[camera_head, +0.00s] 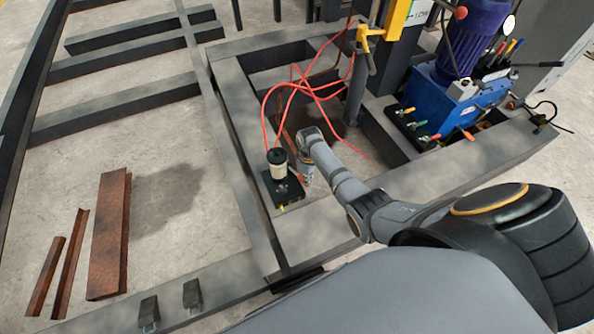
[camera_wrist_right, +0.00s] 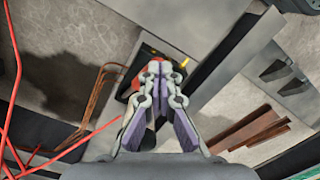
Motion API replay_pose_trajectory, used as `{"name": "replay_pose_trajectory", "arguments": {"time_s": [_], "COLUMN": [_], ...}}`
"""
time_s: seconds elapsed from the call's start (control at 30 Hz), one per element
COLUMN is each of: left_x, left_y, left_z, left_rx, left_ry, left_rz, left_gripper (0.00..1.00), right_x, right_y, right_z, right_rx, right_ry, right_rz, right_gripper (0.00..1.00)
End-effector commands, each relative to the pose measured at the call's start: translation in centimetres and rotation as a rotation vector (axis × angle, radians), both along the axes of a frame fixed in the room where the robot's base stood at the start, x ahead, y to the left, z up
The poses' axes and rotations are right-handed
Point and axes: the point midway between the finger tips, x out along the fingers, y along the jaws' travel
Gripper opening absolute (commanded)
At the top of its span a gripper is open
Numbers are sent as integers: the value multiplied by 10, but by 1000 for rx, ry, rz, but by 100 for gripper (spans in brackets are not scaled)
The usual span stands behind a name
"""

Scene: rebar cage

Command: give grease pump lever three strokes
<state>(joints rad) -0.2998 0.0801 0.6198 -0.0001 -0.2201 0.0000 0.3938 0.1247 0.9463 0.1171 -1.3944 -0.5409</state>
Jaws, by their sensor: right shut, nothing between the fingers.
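Contact cannot be told. My left gripper is not in view.
Red hoses (camera_head: 305,87) loop behind the cylinder. Grey frame beams (camera_head: 243,135) surround the spot. A blue hydraulic unit (camera_head: 445,105) stands at the right back. Rusty steel angles (camera_head: 110,235) lie at the left on open concrete floor.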

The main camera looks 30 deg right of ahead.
Motion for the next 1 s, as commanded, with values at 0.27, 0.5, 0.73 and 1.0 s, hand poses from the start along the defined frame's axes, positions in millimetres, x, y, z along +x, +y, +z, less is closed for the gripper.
{"name": "replay_pose_trajectory", "arguments": {"time_s": [0.27, 0.5, 0.73, 1.0], "left_x": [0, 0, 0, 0], "left_y": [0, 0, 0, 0], "left_z": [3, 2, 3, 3], "left_rx": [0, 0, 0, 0], "left_ry": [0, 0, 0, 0], "left_rz": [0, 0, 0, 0], "left_gripper": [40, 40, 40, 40], "right_x": [-8, -8, -13, -17], "right_y": [1, 1, 1, 1], "right_z": [-10, -11, -17, -23], "right_rx": [1, 0, 0, 1], "right_ry": [0, 0, 1, 0], "right_rz": [0, 0, 0, 0], "right_gripper": [0, 0, 0, 0]}}
